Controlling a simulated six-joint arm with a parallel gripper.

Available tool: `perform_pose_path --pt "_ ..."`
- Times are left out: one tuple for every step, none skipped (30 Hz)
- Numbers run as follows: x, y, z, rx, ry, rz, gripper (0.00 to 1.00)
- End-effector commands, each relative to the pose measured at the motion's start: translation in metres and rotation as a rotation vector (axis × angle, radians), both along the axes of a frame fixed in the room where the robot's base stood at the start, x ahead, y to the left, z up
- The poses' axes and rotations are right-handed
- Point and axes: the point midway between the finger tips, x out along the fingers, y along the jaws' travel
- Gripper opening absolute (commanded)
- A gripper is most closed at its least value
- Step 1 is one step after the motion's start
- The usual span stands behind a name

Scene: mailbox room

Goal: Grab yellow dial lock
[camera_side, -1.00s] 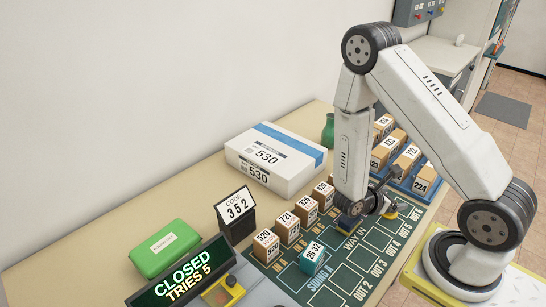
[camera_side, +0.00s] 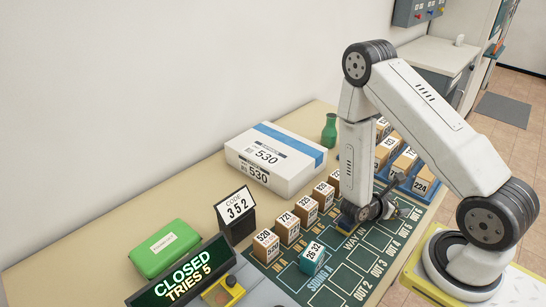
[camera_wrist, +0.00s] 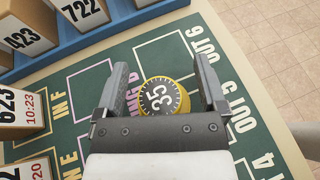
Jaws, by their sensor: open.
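The yellow dial lock (camera_wrist: 158,97) lies on the green mat in the wrist view, its black dial face showing "35". My gripper (camera_wrist: 162,62) is open, with one finger on each side of the lock. A gap shows between the lock and each finger; I cannot tell how high the fingers are above the mat. In the side view my gripper (camera_side: 396,208) is low over the mat near "WAY IN", and it largely hides the lock there.
The green mat (camera_side: 345,278) carries a row of numbered boxes (camera_side: 288,228) and a teal box (camera_side: 312,257). A blue tray (camera_wrist: 110,25) of numbered boxes stands close to the lock.

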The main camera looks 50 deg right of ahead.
Motion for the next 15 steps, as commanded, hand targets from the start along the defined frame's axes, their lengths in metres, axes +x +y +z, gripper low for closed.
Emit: perform_pose_path --pt "0.0 0.0001 0.0 0.0 0.0 0.0 0.91" --pt "0.0001 0.0001 0.0 0.0 0.0 0.0 0.91" --pt "0.0 0.0001 0.0 0.0 0.0 0.0 0.91" --pt "0.0001 0.0001 0.0 0.0 0.0 0.0 0.91" --pt "0.0002 0.0001 0.0001 0.0 0.0 0.0 0.91" --pt "0.0002 0.0001 0.0001 0.0 0.0 0.0 0.91" --pt "0.0001 0.0002 0.0001 0.0 0.0 0.0 0.91" --pt "0.0002 0.0001 0.0001 0.0 0.0 0.0 0.81" --pt "0.0002 0.0001 0.0001 0.0 0.0 0.0 0.69" --pt "0.0002 0.0001 0.0001 0.0 0.0 0.0 0.59" --pt "0.0001 0.0002 0.0001 0.0 0.0 0.0 0.49" --pt "0.0002 0.0001 0.0001 0.0 0.0 0.0 0.37" --pt "0.0002 0.0001 0.0001 0.0 0.0 0.0 0.27" --pt "0.0002 0.0001 0.0001 0.0 0.0 0.0 0.18" --pt "0.0002 0.0001 0.0001 0.0 0.0 0.0 0.05"
